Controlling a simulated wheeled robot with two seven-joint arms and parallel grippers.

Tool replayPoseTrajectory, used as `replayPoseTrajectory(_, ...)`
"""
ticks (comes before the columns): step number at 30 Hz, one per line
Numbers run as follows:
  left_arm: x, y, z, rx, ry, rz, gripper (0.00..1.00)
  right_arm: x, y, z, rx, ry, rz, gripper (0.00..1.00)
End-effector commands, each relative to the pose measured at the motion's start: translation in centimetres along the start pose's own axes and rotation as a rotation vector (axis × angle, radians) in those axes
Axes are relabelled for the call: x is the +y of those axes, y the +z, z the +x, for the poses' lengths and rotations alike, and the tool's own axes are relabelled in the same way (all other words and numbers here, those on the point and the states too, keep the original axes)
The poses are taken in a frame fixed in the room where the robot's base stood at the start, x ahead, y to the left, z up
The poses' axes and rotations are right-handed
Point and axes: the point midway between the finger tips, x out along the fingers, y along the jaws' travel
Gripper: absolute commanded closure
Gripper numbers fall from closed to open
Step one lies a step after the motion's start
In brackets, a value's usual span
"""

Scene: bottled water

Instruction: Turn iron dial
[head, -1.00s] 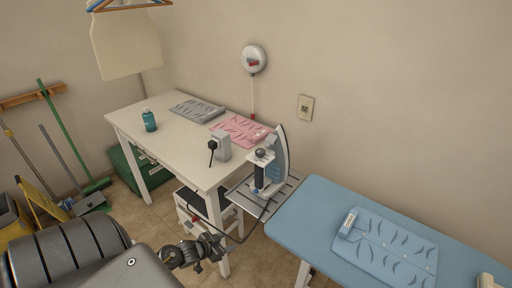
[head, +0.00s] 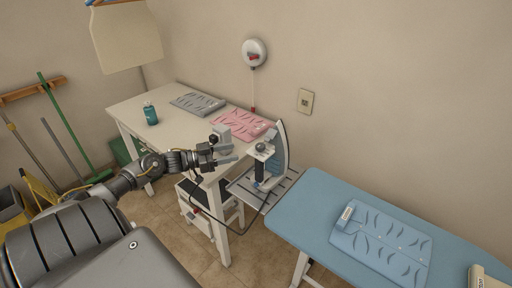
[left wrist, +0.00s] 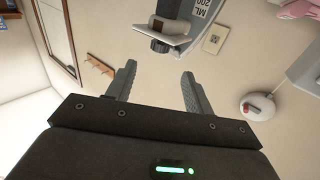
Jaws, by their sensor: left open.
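The iron (head: 281,150) stands upright on a rack at the left end of the ironing board. Its round grey dial (head: 261,147) sits on top of a pale plate above the dark handle. In the left wrist view the iron (left wrist: 183,40) appears inverted at the top, with the dark dial (left wrist: 160,46) beyond my fingertips. My left gripper (head: 232,161) is open and empty, just left of the iron, with its fingers pointing toward it. It appears apart from the dial. Its two fingers also show in the left wrist view (left wrist: 156,80). My right gripper is not in view.
A white table (head: 160,103) carries a teal bottle (head: 151,114), grey folded cloth (head: 197,103), pink cloth (head: 243,124) and a pale box (head: 222,138) close behind my left gripper. The blue ironing board (head: 300,205) holds light-blue cloth. A dark cord hangs below the rack.

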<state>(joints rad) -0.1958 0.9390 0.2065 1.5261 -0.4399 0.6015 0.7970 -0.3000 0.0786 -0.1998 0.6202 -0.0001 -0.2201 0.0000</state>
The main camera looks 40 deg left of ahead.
Motion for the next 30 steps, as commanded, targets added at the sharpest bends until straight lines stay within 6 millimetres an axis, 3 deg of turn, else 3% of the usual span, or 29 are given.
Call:
replayPoseTrajectory(16, -0.1, -0.3, 8.8, 0.003, -0.002, 0.001, 0.48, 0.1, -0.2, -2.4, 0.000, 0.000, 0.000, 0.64)
replayPoseTrajectory(22, 0.0, 0.0, 10.2, 0.000, -0.001, 0.000, 0.48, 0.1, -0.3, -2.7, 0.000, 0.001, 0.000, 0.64)
replayPoseTrajectory(30, 0.0, 0.1, 10.4, -0.001, -0.002, 0.001, 0.48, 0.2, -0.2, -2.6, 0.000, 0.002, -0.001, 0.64)
